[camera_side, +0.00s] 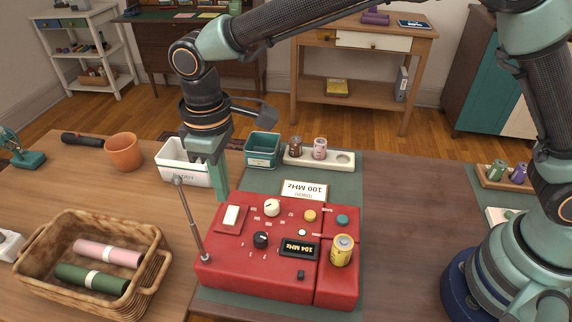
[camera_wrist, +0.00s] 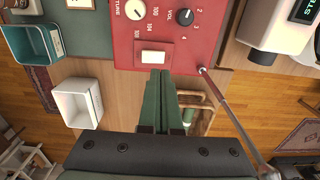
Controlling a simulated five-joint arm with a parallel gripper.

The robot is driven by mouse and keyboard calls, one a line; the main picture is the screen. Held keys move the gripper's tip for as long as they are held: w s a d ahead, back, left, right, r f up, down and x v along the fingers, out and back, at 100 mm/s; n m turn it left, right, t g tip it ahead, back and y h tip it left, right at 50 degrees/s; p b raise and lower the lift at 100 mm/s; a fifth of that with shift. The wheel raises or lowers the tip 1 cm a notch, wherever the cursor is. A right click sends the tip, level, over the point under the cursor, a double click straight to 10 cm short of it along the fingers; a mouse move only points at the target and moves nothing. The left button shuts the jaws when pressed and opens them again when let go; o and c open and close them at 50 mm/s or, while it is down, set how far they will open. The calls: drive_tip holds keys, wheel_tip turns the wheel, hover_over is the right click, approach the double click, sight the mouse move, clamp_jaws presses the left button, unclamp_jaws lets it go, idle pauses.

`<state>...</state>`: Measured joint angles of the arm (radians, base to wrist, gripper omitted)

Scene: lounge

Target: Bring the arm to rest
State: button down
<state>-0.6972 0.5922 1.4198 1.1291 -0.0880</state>
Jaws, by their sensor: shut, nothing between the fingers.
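My gripper (camera_side: 221,191) is shut and empty. In the side view it points down just behind the left back corner of a red radio box (camera_side: 227,270), in front of the white bin. In the wrist view my gripper (camera_wrist: 160,76) shows its green fingers together, with their tips by the white switch (camera_wrist: 153,57) on the red box (camera_wrist: 190,35). I cannot tell whether the tips touch the box. My arm reaches in from the right, bent over the table.
A white bin (camera_side: 180,168), a teal bin (camera_side: 262,149) and a terracotta pot (camera_side: 123,152) stand behind. A wicker basket (camera_side: 148,285) with rolled cloths is at left. A thin antenna (camera_side: 190,219) rises from the box. The brown table right of the box (camera_side: 410,215) is clear.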

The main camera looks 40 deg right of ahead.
drive_tip(key=shift+r, duration=0.5)
drive_tip(key=shift+d, duration=0.1)
drive_tip(key=d+r+m+t+y, duration=0.1)
drive_tip(key=d+r+m, duration=0.1)
drive_tip(key=d+r, duration=0.45)
drive_tip(key=d+r+m+t, duration=0.1)
drive_tip(key=d+r+m, duration=0.15)
drive_tip(key=d, duration=0.75)
drive_tip(key=s+d+m+t, duration=0.1)
drive_tip(key=s+d+m, duration=0.1)
drive_tip(key=s+d, duration=0.2)
drive_tip(key=s+d+m+t+h, duration=0.1)
drive_tip(key=s+d, duration=0.4)
drive_tip(key=d, duration=0.5)
drive_tip(key=shift+d+r+m+t, duration=0.3)
drive_tip(key=shift+m+t, duration=0.45)
drive_tip(key=shift+t, duration=0.05)
